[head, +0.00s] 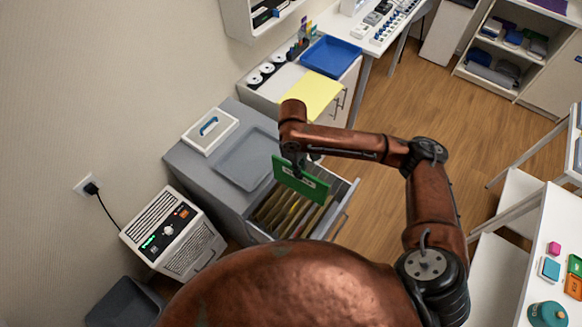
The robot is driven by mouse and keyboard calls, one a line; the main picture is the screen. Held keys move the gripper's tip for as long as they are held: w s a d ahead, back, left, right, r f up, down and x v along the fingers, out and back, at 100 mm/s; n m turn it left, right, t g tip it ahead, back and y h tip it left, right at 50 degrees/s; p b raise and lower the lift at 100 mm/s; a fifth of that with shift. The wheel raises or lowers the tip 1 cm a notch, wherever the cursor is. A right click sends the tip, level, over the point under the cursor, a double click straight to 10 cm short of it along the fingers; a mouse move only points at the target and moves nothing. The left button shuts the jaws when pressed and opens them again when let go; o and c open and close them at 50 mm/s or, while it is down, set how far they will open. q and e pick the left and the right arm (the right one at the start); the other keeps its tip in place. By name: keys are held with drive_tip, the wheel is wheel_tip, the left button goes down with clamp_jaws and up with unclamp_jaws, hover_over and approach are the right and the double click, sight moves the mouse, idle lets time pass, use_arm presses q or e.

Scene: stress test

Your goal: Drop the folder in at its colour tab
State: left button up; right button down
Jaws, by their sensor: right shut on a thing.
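A green folder (302,181) with a white label strip hangs from my right gripper (294,171), which is shut on its top edge. The folder is above the open drawer (345,208) of a grey cabinet (195,157). Several hanging files (283,212) in yellowish and brown tones stand in the drawer. The folder's lower edge is close over the files at the back; I cannot tell whether it touches them. Colour tabs on the files are too small or hidden to make out. My left gripper is not in view.
A grey tray (245,160) and a white box with a blue handle (209,130) are on the cabinet top. A white appliance (172,236) stands left of the cabinet, a dark bin (124,304) in front. A white table (540,268) is at right. Wooden floor between is clear.

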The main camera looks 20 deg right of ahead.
use_arm(q)
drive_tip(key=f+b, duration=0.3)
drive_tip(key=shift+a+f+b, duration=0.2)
drive_tip(key=shift+b, duration=0.1)
use_arm(e)
drive_tip(key=w+f+n+t, duration=0.1)
drive_tip(key=w+f+n, duration=0.3)
drive_tip(key=f+n, duration=0.4)
drive_tip(key=w+a+f+n, duration=0.1)
drive_tip(key=w+f+n, duration=0.4)
drive_tip(key=f+n, duration=0.4)
drive_tip(key=shift+w+a+f+n+t, duration=0.2)
drive_tip(key=shift+f+n+t, duration=0.1)
drive_tip(key=shift+f+t, duration=0.15)
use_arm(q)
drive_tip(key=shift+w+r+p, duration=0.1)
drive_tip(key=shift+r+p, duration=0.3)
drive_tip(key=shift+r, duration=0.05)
use_arm(e)
drive_tip(key=shift+f+b, duration=2.9)
drive_tip(key=shift+f, duration=3.4)
drive_tip(key=c, duration=2)
unclamp_jaws()
drive_tip(key=shift+r, duration=0.1)
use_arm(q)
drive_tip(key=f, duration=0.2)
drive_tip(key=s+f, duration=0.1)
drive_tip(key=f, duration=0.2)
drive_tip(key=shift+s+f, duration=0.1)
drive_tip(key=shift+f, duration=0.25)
